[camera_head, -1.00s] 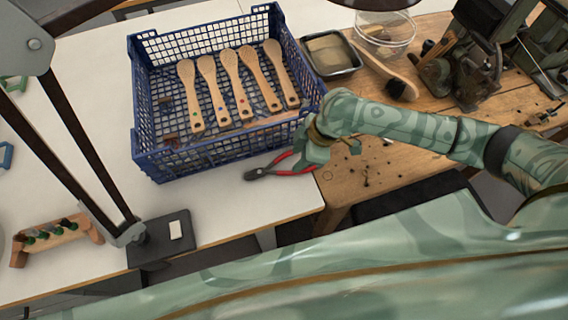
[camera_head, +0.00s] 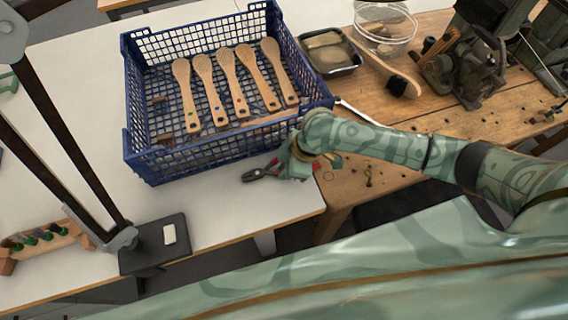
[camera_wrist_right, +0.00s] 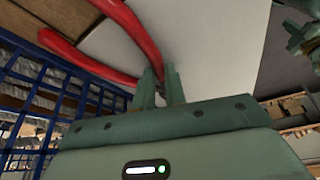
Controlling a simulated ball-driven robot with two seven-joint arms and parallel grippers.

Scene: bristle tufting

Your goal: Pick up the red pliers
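The red pliers lie at the front edge of the blue crate, on the white table. Their dark jaws (camera_head: 252,175) point left in the head view. My right gripper (camera_head: 288,168) is over the handles and hides most of them. In the right wrist view the two red handles (camera_wrist_right: 132,28) run down and converge at my fingertips (camera_wrist_right: 161,78). The two fingers stand close together with red between them, so the gripper looks shut on the pliers near where the handles meet. My left gripper is out of view.
The blue crate (camera_head: 215,152) with several wooden brushes (camera_head: 228,78) stands just behind the pliers. A wooden bench (camera_head: 395,135) adjoins on the right, with a dark tray (camera_head: 330,70) on it. A lamp base (camera_head: 153,243) stands front left. The white table between is clear.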

